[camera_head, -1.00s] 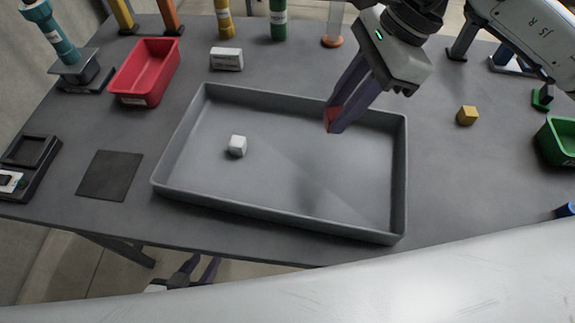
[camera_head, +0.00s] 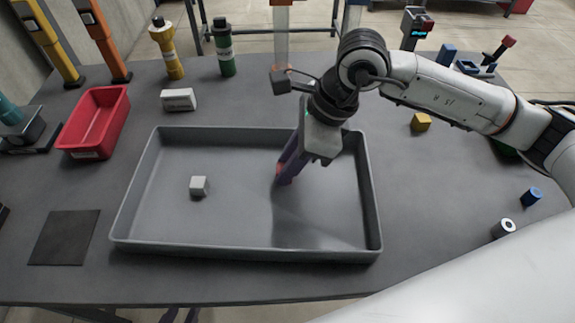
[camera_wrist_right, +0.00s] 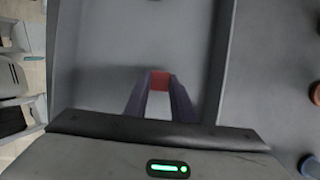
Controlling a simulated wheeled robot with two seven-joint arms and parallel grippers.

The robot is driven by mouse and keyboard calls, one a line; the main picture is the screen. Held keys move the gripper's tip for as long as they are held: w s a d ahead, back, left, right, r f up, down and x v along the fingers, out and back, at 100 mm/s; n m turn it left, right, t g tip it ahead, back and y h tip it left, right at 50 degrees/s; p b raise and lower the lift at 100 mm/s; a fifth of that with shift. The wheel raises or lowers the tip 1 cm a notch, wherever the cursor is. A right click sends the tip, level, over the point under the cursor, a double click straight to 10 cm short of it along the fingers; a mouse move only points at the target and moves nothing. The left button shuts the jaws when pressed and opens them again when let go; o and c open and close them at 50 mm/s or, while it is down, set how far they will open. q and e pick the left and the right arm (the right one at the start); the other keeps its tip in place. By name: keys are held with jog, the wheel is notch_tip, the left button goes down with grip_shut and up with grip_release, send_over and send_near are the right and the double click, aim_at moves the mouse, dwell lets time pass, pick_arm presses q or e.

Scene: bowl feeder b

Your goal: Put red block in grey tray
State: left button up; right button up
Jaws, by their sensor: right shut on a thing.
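The red block (camera_wrist_right: 159,80) is gripped between the purple fingertips of my right gripper (camera_wrist_right: 159,85) in the right wrist view. In the head view my right gripper (camera_head: 285,177) points down inside the grey tray (camera_head: 240,248), right of its middle, with its tips low over the tray floor. The block is mostly hidden by the fingers there. I cannot tell whether it touches the floor.
A white cube (camera_head: 198,186) lies in the tray's left part. A red bin (camera_head: 95,122), a white box (camera_head: 179,99) and a black mat (camera_head: 64,237) are left of or behind the tray. A yellow block (camera_head: 421,122) and a blue block (camera_head: 531,197) lie to its right.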

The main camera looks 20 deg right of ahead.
jog(key=shift+f, duration=0.55)
jog(key=shift+f, duration=0.25)
jog(key=o, duration=1)
jog(key=shift+r, duration=0.15)
jog(key=shift+r, duration=0.25)
jog(key=v, duration=1.1)
jog(key=shift+d+r, duration=0.2)
jog(key=shift+r, duration=0.15)
